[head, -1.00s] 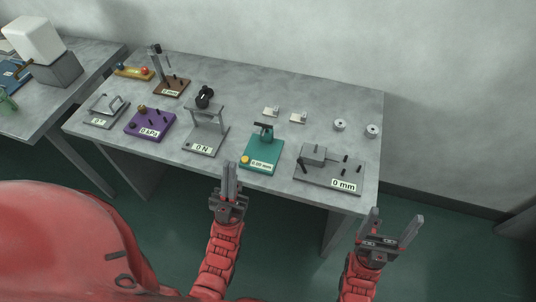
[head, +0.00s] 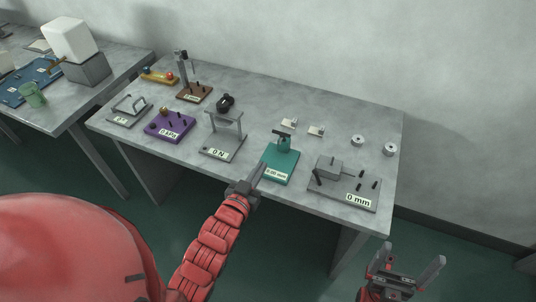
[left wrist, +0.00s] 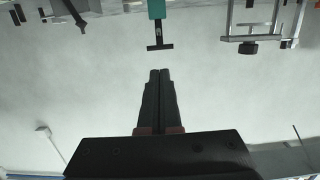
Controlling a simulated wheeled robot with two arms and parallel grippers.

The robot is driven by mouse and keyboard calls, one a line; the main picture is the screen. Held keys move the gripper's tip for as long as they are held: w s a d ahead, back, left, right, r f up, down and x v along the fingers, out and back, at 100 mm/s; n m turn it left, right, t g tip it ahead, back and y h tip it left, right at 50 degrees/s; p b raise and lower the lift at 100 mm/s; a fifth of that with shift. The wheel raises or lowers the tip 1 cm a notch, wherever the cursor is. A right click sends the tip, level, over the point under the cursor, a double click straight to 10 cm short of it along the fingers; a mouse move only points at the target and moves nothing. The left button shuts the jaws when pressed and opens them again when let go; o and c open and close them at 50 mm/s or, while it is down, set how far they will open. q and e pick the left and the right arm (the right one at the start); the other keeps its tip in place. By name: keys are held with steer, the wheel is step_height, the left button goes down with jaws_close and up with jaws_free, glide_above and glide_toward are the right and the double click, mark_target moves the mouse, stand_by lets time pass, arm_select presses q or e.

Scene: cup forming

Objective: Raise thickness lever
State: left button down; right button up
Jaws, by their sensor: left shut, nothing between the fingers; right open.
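The teal gauge (head: 279,167) with a "0.00 mm" label stands near the front edge of the table. Its upright post (head: 284,143) carries a dark lever. In the left wrist view the teal post (left wrist: 156,10) shows inverted, with a black T-shaped lever (left wrist: 159,46) at its end. My left gripper (head: 262,169) is shut and empty at the gauge's front left corner, covering the place of its yellow knob. In the left wrist view its fingertips (left wrist: 160,73) point at the lever, with a gap between in the picture. My right gripper (head: 407,262) is open and empty, off the table's front right corner.
A grey "0 mm" device (head: 344,186) with black pegs stands close to the right of the gauge. A grey "0 N" frame (head: 222,148) stands to the left. Two small pale blocks (head: 289,124) lie behind. Bare tabletop (head: 350,118) lies at the back right.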

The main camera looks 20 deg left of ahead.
mark_target(282, 133)
arm_select(q)
steer(key=w, duration=0.4)
steer(key=w+f+b, duration=0.1)
steer(key=w, duration=0.8)
steer(key=shift+w+d+f+b, duration=0.1)
steer(key=shift+d+f+b, duration=0.1)
steer(key=shift+d+b, duration=0.1)
steer(key=w+r+g+p, duration=0.2)
steer(key=shift+g, duration=0.3)
steer(key=shift+w+r+g+p, duration=0.3)
steer(key=shift+w+g, duration=0.45)
steer(key=shift+g, duration=0.05)
steer(key=shift+w+f+g, duration=0.15)
steer(key=shift+w+g, duration=0.3)
steer(key=shift+g, duration=0.35)
